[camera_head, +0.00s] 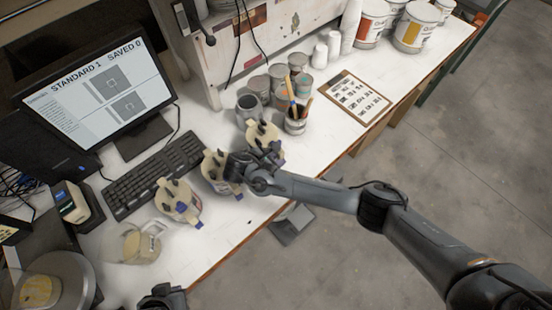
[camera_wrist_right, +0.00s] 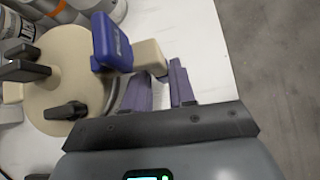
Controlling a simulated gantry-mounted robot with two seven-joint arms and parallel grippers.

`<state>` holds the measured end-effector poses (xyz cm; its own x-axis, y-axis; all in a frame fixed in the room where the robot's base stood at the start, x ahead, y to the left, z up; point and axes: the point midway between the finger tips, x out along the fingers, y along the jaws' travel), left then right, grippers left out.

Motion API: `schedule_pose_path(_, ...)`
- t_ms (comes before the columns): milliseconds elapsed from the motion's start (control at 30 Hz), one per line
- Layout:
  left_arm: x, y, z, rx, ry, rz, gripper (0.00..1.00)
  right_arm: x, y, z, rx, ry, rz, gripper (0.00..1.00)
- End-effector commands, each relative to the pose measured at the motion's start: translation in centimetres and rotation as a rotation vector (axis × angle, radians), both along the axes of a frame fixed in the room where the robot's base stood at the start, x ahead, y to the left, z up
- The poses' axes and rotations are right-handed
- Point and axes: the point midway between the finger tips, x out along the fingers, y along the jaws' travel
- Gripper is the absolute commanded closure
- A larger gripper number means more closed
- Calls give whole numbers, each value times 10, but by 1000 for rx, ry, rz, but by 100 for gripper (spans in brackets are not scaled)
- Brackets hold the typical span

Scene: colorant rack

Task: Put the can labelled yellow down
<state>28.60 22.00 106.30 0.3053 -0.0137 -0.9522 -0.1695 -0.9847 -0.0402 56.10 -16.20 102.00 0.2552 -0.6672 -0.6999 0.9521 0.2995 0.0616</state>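Three cream colorant cans with dark knobs and blue spout tips stand on the white table: a near one (camera_head: 178,200), a middle one (camera_head: 217,168) and a far one (camera_head: 262,134). I cannot read which is labelled yellow. My right gripper (camera_head: 247,176) is close beside the middle and far cans. In the right wrist view, a cream can (camera_wrist_right: 75,85) with a blue-tipped spout is just left of the gripper's fingers (camera_wrist_right: 163,88). The fingers stand apart with white table showing between them; the spout's end is beside their tips. My left gripper (camera_head: 163,297) is partly cut off at the bottom edge.
A keyboard (camera_head: 155,175) and monitor (camera_head: 95,85) are left of the cans. Behind stand grey tins (camera_head: 258,88), a brush pot (camera_head: 295,124) and a clipboard (camera_head: 355,97). A clear jug (camera_head: 140,243) is in front. The table edge is close on the right.

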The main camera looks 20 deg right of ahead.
Motion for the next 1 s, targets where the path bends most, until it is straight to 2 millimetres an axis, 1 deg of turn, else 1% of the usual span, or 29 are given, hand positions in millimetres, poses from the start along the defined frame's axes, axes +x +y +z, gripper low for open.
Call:
schedule_pose_path(33,0,0,0,-1,0,1,100,0,0,0,0,0,0,67)
schedule_pose_path(133,0,-1,0,-4,1,2,100,0,0,0,0,0,0,52)
schedule_pose_path(167,0,-1,0,-4,0,3,100,0,0,0,0,0,0,51)
schedule_pose_path(500,0,-3,0,-14,0,9,100,0,0,3,0,0,0,51)
schedule_pose_path(567,0,-3,0,-14,0,9,100,-1,3,5,1,0,1,51)
schedule_pose_path(767,0,-3,-1,-11,0,7,100,-7,21,24,2,-1,2,51)
schedule_pose_path(900,0,-1,-3,-7,0,4,100,-14,40,43,4,-2,2,51)
schedule_pose_path(933,0,-1,-2,-5,0,4,100,-16,44,48,3,-2,3,51)
schedule_pose_path(967,0,-1,10,-4,4,3,100,-17,47,58,1,1,2,51)
schedule_pose_path(1000,0,-1,15,-2,6,2,100,-19,51,62,1,1,1,51)
